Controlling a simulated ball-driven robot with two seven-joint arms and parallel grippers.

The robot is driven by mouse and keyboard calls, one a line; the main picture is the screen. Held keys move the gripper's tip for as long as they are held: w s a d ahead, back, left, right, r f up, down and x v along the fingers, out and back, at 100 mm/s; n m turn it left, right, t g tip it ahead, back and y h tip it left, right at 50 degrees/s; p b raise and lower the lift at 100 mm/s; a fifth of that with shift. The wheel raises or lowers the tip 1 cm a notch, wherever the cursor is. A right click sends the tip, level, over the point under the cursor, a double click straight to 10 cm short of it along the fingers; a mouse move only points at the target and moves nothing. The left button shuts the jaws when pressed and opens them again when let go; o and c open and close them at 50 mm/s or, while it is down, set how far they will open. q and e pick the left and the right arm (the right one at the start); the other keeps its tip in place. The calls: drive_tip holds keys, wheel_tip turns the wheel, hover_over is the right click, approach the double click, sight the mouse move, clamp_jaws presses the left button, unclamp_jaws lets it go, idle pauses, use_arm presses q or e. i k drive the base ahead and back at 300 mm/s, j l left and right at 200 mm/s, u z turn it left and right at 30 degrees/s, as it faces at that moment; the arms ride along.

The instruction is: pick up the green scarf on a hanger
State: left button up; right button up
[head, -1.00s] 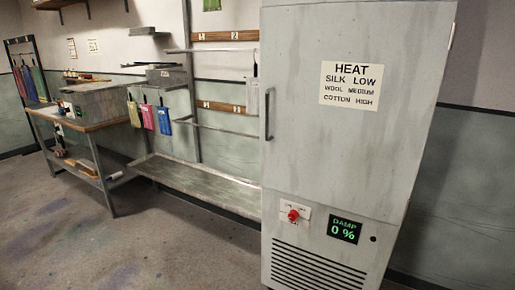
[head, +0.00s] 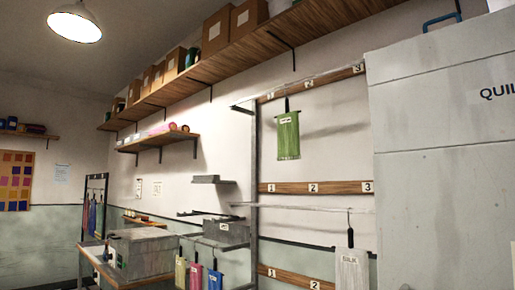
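The green scarf (head: 288,136) hangs from a dark hanger on the upper rail of the wall rack, near the peg board marked 1, 2 and 3. It has a small white label and hangs clear of the other scarves. Neither of my grippers shows in the head view.
A pale scarf (head: 351,270) hangs lower right by the tall grey cabinet (head: 445,170). A long wooden shelf (head: 200,78) with boxes runs above.

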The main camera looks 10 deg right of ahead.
sight(288, 127)
drive_tip(key=i+j+z, duration=0.25)
drive_tip(key=i, duration=0.25)
drive_tip(key=i+j+z, duration=0.25)
drive_tip(key=i, duration=0.25)
drive_tip(key=i+j+z, duration=0.25)
drive_tip(key=z, duration=0.15)
drive_tip(key=i+j+z, duration=0.25)
drive_tip(key=z, duration=0.2)
drive_tip(key=i+j+z, duration=0.15)
drive_tip(key=j+z, duration=0.25)
drive_tip(key=i+j+z, duration=0.1)
drive_tip(key=j+z, duration=0.3)
drive_tip(key=j, duration=0.1)
